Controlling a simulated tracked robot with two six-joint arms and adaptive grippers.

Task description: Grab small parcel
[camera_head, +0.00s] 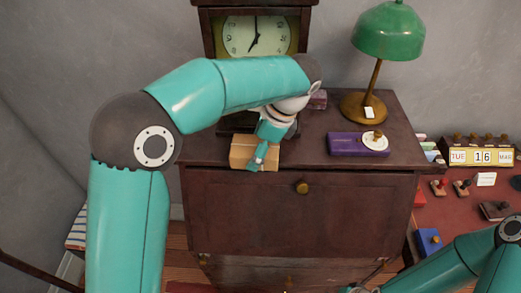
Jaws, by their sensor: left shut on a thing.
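The small parcel (243,153) is a light brown cardboard box. It sits at the front edge of the dark wooden cabinet top, left of the middle. My left gripper (257,160) reaches down over the parcel's right part and is shut on it. The gripper hides part of the parcel's top and front. My right arm shows at the bottom right, but its gripper's fingers cannot be made out.
A clock (256,36) stands at the back of the cabinet (310,136). A green lamp (387,35) and a purple box (345,144) with a round white item (375,142) stand to the right. A date display (482,157) and stamps are on a reddish surface farther right.

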